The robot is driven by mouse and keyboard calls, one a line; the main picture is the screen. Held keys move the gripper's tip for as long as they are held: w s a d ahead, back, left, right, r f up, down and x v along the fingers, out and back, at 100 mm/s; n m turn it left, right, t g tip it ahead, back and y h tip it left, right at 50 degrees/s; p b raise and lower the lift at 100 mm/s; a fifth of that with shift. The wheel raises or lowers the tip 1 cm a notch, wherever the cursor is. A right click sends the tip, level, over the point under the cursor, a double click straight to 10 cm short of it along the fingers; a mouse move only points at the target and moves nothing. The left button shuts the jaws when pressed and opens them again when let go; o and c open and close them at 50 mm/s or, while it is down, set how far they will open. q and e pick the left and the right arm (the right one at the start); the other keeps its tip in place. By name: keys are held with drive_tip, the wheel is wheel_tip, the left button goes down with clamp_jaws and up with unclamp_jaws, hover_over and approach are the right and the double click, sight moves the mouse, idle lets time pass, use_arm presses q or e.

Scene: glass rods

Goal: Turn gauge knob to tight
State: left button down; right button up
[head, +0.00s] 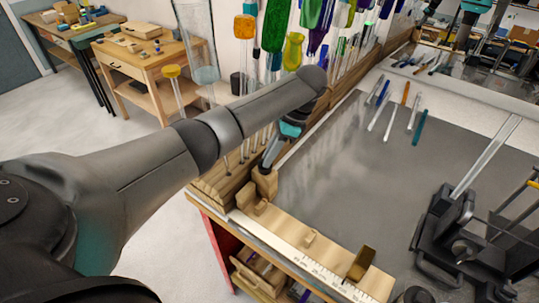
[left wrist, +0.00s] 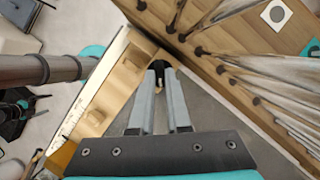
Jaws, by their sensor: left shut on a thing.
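The wooden gauge (head: 285,228) with a white ruler strip lies along the near left edge of the bench; it also shows in the left wrist view (left wrist: 106,92). A wooden end block (head: 264,181) stands at its far end. My left gripper (head: 266,166) reaches down to this block. In the left wrist view, its two grey fingers (left wrist: 158,76) close together at the tips on a small dark knob (left wrist: 158,61). The fingers partly hide the knob, and its turn position cannot be read. My right gripper is not in view.
A dark slider block (head: 361,263) sits farther along the gauge. A wooden rack with upright glass rods stands close beside the gripper. Several pens and rods (head: 400,105) lie at the back of the bench. A black fixture (head: 465,235) with a glass rod stands right. The grey mat (head: 345,175) between is clear.

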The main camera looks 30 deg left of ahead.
use_arm(q)
drive_tip(key=n, duration=0.2)
drive_tip(key=n+g+h, duration=0.1)
drive_tip(key=n, duration=0.1)
drive_tip(key=n+h, duration=0.1)
drive_tip(key=n, duration=0.1)
drive_tip(key=shift+w+a+g, duration=0.2)
drive_tip(key=shift+a+g, duration=0.05)
drive_tip(key=shift+g, duration=0.05)
drive_tip(key=shift+n, duration=0.3)
drive_tip(key=c, duration=0.9)
unclamp_jaws()
drive_tip(key=shift+b+v, duration=0.9)
drive_tip(key=shift+v, duration=5.1)
drive_tip(key=shift+s+a+r, duration=0.1)
